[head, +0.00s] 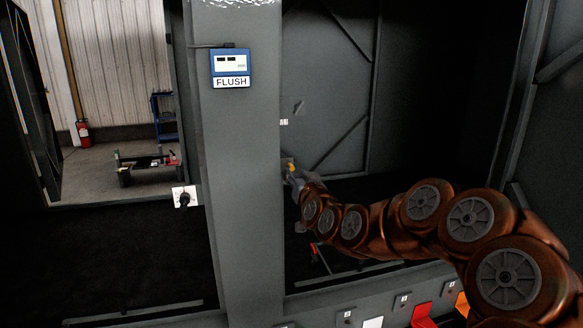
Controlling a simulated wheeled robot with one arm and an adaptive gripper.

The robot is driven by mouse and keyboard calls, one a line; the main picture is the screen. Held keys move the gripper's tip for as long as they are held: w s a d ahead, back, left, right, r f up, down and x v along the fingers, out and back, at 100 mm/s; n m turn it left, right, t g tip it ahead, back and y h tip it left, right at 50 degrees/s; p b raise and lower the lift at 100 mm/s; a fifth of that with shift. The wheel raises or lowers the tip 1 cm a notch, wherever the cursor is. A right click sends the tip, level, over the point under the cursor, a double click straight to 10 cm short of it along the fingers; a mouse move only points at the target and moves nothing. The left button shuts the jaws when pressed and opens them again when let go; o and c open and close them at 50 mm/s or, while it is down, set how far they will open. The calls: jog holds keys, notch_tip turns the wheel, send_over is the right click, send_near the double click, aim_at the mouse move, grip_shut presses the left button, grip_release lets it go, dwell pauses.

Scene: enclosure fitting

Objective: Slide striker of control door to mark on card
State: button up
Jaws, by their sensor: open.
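A blue-framed card or unit (230,63) with a white face is on the grey post, with a "FLUSH" label (231,83) below it. My gripper (290,174) is at the right edge of the post, small and dark in this view. It is open. The marks on the white face are too small to read.
The grey post (236,230) stands left of my arm. A white plate with a dark knob (185,197) is at its left. A grey braced panel (325,85) is behind my gripper. A row of numbered bins (385,310) lies below. A fire extinguisher (83,132) stands far left.

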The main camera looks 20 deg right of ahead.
aim_at(293, 170)
jog(key=shift+w+p, duration=0.9)
jog(key=shift+w, duration=1.8)
grip_shut()
